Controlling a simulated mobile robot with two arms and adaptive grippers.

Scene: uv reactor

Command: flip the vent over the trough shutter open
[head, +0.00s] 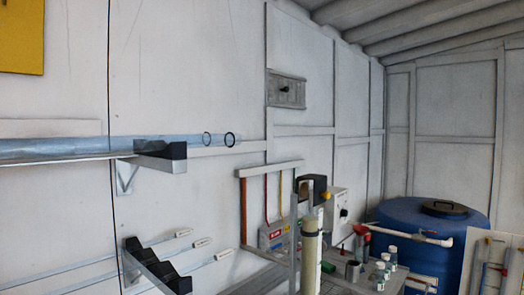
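A grey metal plate (278,92) with a small dark knob (285,88) at its middle is fixed to the white wall, upper middle of the head view. It looks like the vent shutter, and it appears flat against the wall. I cannot tell for certain whether it is open or shut. No trough can be made out clearly below it. Neither of my grippers shows in the head view, and nothing touches the plate.
Clear tubes (80,147) rest on a wall bracket (155,157) at left; a stepped black rack (155,268) is below. A pale column (309,255) stands before a bench with several small bottles (385,268). A blue tank (415,225) stands at right.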

